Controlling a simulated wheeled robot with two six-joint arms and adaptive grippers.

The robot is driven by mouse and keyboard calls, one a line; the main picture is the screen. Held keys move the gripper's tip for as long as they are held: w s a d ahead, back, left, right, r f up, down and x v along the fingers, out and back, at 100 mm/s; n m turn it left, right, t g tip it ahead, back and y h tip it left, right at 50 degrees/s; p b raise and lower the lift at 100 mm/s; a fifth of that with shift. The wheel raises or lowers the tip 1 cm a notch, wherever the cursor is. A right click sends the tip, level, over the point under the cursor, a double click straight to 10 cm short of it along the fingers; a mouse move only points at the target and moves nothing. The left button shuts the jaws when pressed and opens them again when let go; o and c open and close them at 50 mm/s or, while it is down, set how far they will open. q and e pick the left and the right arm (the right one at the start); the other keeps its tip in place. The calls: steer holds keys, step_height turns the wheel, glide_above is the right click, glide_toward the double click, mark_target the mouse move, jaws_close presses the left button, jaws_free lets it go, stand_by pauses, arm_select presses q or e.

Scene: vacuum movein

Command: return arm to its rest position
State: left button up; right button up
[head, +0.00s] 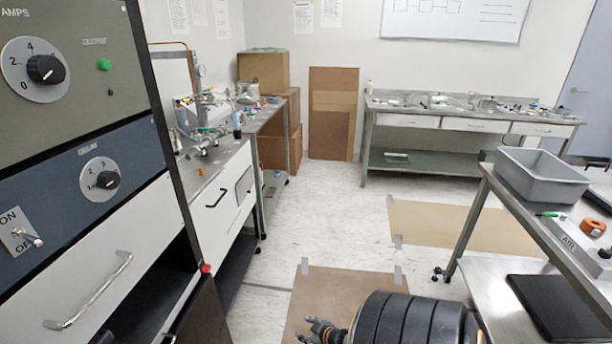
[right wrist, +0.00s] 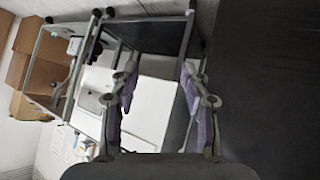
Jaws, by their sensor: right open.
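My right gripper (head: 322,330) shows at the bottom middle of the head view, at the end of my black right arm (head: 412,320). It is over the floor, in front of a brown board. In the right wrist view its two fingers (right wrist: 160,78) stand apart with nothing between them. Beyond the fingers are white drawer fronts and a metal bench frame. My left gripper cannot be made out in the head view.
A control cabinet (head: 85,165) with knobs and a handled drawer stands close on the left. A metal cart (head: 465,225) bearing a grey bin (head: 542,178) stands on the right. Benches line the back and left. Floor (head: 340,215) in the middle is open, with flat brown sheets taped down.

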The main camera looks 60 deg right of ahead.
stand_by(0.5)
arm_select(q)
steer(key=s+r+p, duration=0.2)
steer(key=s+p, duration=0.2)
steer(key=s, duration=0.1)
steer(key=shift+s+p, duration=0.35)
arm_select(e)
steer(key=s+a+f+g, duration=0.4)
steer(key=s+a+f, duration=0.2)
steer(key=s+a, duration=0.4)
steer(key=s+a+f+g+y, duration=0.1)
steer(key=s+a+f+g, duration=0.3)
steer(key=s+a+f, duration=0.3)
steer(key=s+a, duration=0.4)
steer(key=s, duration=0.3)
steer(key=shift+f+g+y, duration=0.15)
steer(key=shift+g+y, duration=0.15)
steer(key=shift+s, duration=0.1)
